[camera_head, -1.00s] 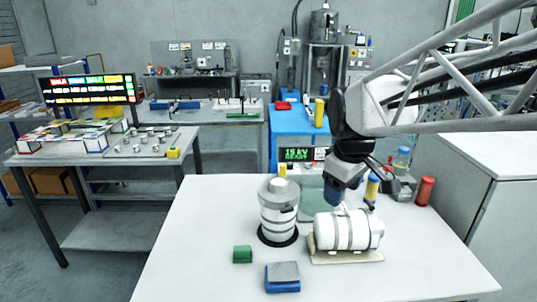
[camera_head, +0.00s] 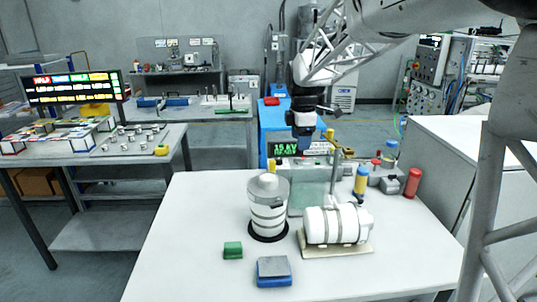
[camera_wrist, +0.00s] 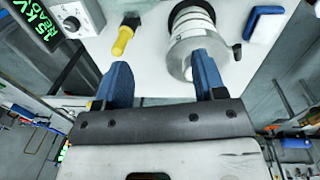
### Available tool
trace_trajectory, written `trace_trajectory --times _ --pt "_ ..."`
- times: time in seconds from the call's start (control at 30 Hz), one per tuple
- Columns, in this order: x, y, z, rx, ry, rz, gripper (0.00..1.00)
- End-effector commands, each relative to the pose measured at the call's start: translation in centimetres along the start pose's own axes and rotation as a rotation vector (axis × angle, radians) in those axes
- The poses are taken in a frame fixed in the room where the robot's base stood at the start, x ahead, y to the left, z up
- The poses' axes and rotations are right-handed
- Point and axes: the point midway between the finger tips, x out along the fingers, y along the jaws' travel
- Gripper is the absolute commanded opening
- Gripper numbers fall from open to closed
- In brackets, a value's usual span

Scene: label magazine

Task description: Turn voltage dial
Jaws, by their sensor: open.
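The voltage dial (camera_wrist: 71,22) is a round dark knob on a white panel at the upper left of the wrist view. Beside it is a green-lit display (camera_wrist: 38,22) reading 15 kV READY. In the head view the display (camera_head: 286,149) stands at the table's far side. My gripper (camera_wrist: 163,78) is open and empty, its two blue fingers spread. The dial lies beyond the left finger, apart from it. In the head view my gripper (camera_head: 304,143) hangs near the right side of the display, and I cannot make out the dial there.
A ringed white cylinder (camera_head: 268,214) stands on the table (camera_head: 185,255), and a second white cylinder (camera_head: 335,224) lies on a cradle. A yellow-tipped part (camera_wrist: 123,40) is near the dial. Green and blue blocks lie in front. A red cylinder (camera_head: 413,182) stands at right.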

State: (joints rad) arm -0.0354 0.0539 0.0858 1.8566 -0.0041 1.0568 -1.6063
Motion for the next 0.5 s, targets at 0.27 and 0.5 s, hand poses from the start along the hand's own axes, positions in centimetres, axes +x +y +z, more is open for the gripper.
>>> trace_trajectory --times 0.27,0.5 --pt "2.7 6.7 -0.3 -0.257 0.005 -0.024 0.64" --pt "5.5 12.0 -0.7 -0.482 0.014 -0.041 0.64"
